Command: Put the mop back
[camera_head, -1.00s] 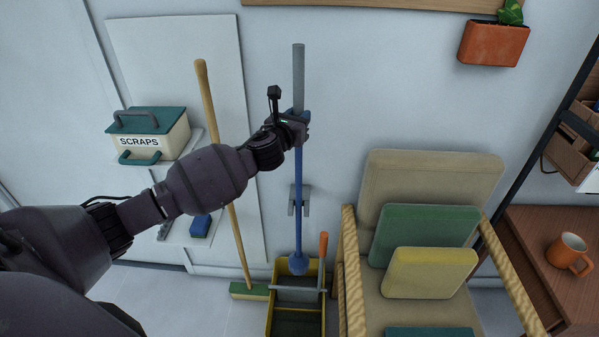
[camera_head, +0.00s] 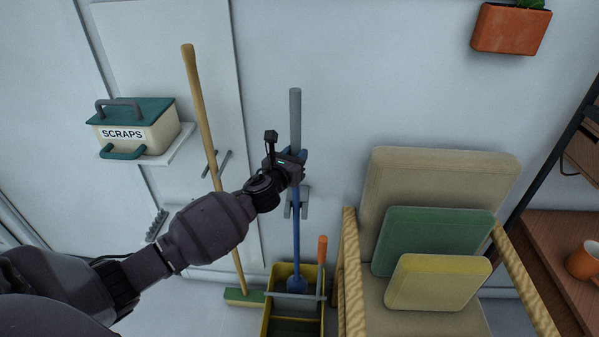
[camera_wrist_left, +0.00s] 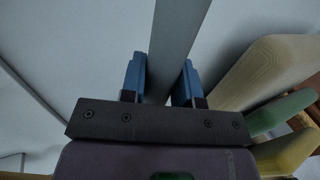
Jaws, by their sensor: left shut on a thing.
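The mop (camera_head: 296,232) has a grey upper handle and a blue lower shaft and stands nearly upright. My left gripper (camera_head: 298,160) is shut on the mop handle, below its grey top end. In the left wrist view, two blue fingers (camera_wrist_left: 160,82) lie either side of the grey handle (camera_wrist_left: 171,45). The mop's blue lower end (camera_head: 297,285) is at the yellow bucket (camera_head: 266,312), by its grey wringer bar; whether it touches is unclear. A grey wall clip (camera_head: 305,203) is right behind the shaft. My right gripper is not in view.
A wooden broom (camera_head: 203,115) leans left of the mop. A scraps box (camera_head: 135,125) sits on a wall shelf. A chair with green (camera_head: 430,235) and yellow cushions (camera_head: 437,282) stands close right of the bucket. A planter (camera_head: 510,28) hangs upper right.

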